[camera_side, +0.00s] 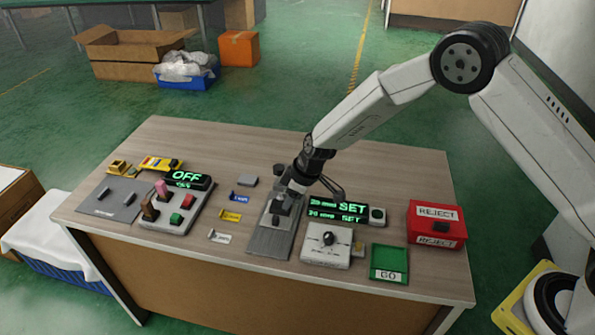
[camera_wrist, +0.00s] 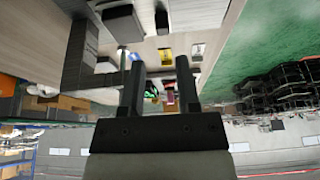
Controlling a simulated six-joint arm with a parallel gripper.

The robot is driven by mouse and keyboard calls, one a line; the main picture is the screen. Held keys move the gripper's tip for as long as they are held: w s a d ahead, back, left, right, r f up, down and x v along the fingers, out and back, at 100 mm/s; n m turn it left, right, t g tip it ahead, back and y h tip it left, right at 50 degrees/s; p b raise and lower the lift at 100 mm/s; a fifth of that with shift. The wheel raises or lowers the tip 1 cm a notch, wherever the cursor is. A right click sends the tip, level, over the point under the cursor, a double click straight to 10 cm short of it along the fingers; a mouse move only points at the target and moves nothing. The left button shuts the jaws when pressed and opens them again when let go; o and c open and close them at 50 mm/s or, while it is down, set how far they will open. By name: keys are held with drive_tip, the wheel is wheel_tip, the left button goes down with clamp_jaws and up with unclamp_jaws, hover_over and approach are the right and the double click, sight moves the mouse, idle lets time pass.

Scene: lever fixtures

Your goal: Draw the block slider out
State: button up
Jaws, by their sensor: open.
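The slider fixture is a grey plate (camera_side: 268,243) at the middle of the table in the side view. A dark block near its far half is partly covered by my gripper (camera_side: 283,204). My gripper points down over the plate; whether it touches the block cannot be told. In the wrist view my gripper (camera_wrist: 159,80) shows two dark fingers apart, with no block visible between them. A dark block (camera_wrist: 123,22) shows beyond the fingers, at the upper left.
Left of the fixture are small tags (camera_side: 230,215) and a switch box (camera_side: 176,208) with an OFF display. To the right are a SET display (camera_side: 338,209), a knob box (camera_side: 327,245), a green GO tray (camera_side: 389,263) and a red REJECT box (camera_side: 436,225).

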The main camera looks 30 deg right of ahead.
sight(276, 217)
drive_tip(key=shift+w+a+f, duration=0.3)
drive_tip(key=shift+a+f, duration=0.2)
drive_tip(key=shift+f, duration=0.15)
drive_tip(key=shift+x, duration=3.75)
drive_tip(key=shift+a, duration=0.1)
clamp_jaws()
